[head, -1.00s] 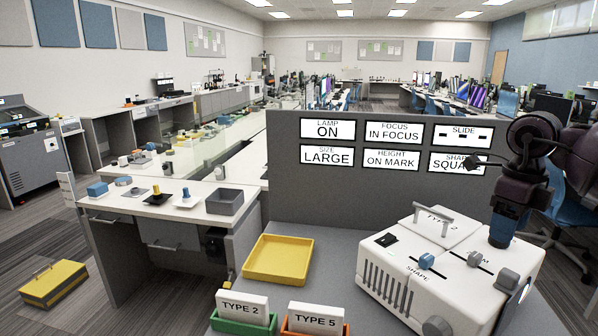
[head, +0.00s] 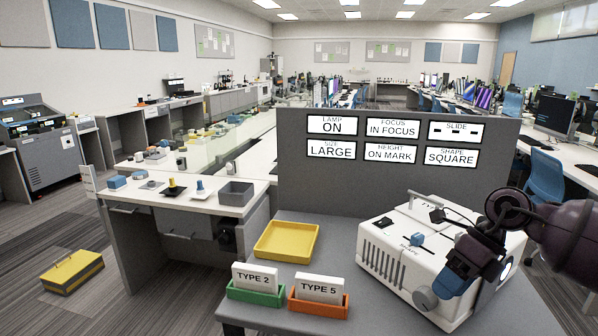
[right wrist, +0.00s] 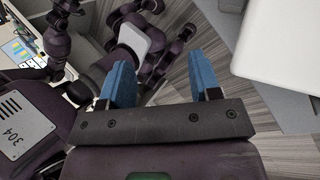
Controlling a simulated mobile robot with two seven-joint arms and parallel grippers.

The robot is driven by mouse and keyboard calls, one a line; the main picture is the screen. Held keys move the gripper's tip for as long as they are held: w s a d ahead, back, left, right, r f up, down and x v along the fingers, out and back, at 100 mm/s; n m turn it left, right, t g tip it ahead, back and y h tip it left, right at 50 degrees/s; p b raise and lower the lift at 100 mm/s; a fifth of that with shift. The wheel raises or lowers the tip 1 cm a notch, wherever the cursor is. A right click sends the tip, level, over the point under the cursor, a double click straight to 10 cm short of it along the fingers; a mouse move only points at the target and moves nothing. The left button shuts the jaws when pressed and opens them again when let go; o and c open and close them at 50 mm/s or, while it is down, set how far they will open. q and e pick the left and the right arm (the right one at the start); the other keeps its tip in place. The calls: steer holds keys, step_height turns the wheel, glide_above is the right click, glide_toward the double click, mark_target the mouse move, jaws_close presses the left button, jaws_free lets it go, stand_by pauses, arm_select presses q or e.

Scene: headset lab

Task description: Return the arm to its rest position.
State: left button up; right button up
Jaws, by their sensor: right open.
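My right arm comes in from the right in the head view. Its gripper (head: 455,290) hangs in front of the right side of the white projector-like machine (head: 405,270) and hides part of it. In the right wrist view the two blue fingers of the right gripper (right wrist: 162,80) stand well apart with nothing between them. Parts of my own purple body show behind them. My left gripper is not seen in the head view.
The machine stands on a grey table with a yellow tray (head: 262,252), a green holder (head: 256,295) with a TYPE 2 card and an orange holder (head: 318,308) with a TYPE 5 card. A grey panel (head: 298,185) with signs rises behind. A blue chair (head: 545,178) stands at right.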

steer(key=s+a+f+m+t+y, duration=0.2)
steer(key=s+a+f+m+y, duration=0.15)
steer(key=a+y, duration=0.3)
steer(key=s+a+f+m+t+y, duration=0.25)
steer(key=a+m+y, duration=0.2)
steer(key=a, duration=0.25)
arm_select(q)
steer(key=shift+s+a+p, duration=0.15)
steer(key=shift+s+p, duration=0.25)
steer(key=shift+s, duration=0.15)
arm_select(e)
steer(key=s+d+f+m+t+h, duration=0.2)
steer(key=s+d+f+m+h, duration=0.2)
steer(key=f+m, duration=0.4)
steer(key=s+d+f+m+t+h, duration=0.3)
steer(key=s+f+m+h, duration=0.4)
steer(key=m, duration=0.7)
steer(key=s+d+f+m+t+h, duration=0.2)
steer(key=s+d+f+m+h, duration=0.4)
steer(key=m, duration=0.6)
step_height(320, 180, down, 3)
steer(key=shift+s+f+t, duration=0.1)
steer(key=shift+s+t, duration=0.25)
steer(key=shift+s, duration=0.75)
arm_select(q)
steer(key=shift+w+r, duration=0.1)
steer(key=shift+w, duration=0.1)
arm_select(e)
steer(key=shift+d, duration=0.1)
